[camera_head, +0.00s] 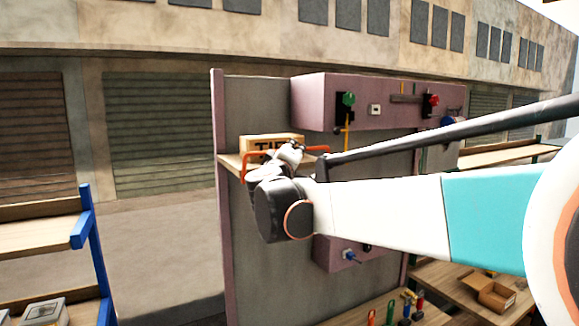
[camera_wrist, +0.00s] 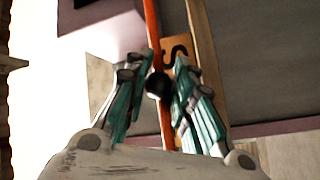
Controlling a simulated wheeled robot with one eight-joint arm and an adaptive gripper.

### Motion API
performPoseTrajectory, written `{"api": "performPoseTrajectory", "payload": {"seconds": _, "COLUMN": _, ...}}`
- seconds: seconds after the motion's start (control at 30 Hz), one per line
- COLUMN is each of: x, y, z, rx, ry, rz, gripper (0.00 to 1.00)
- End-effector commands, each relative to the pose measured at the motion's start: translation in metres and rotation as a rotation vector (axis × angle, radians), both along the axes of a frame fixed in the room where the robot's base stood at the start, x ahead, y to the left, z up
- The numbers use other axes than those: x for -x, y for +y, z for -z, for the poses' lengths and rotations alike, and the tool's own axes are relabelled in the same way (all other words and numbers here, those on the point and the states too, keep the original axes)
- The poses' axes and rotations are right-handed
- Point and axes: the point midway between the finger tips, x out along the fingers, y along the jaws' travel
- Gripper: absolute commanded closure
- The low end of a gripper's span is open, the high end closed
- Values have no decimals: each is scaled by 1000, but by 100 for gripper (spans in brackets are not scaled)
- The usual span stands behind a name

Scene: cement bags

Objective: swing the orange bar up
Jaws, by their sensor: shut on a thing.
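The orange bar (camera_head: 262,153) is in front of a small shelf on the panel's left side in the head view. Its left end bends down, and its other end shows to the right of my gripper (camera_head: 287,158). My wrist hides its middle. In the wrist view the orange bar (camera_wrist: 152,28) runs lengthwise between the two teal-and-grey fingers of my gripper (camera_wrist: 166,68). The fingers are shut on it. A black round knob (camera_wrist: 158,86) sits by the bar between the fingers.
A wooden block with black letters (camera_head: 262,141) stands on the shelf behind the bar. A pink box (camera_head: 312,100) with green and red knobs juts out at upper right. A lower box (camera_head: 335,257) sits below my arm. A blue-posted rack (camera_head: 90,240) stands at left.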

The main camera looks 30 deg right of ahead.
Motion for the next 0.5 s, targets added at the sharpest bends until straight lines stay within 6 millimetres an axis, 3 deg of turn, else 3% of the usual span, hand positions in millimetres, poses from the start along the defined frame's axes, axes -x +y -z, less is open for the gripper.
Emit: {"api": "performPoseTrajectory", "payload": {"seconds": 0.5, "x": -9, "y": 2, "z": -6, "rx": 3, "ry": 127, "rz": -3, "gripper": 100}}
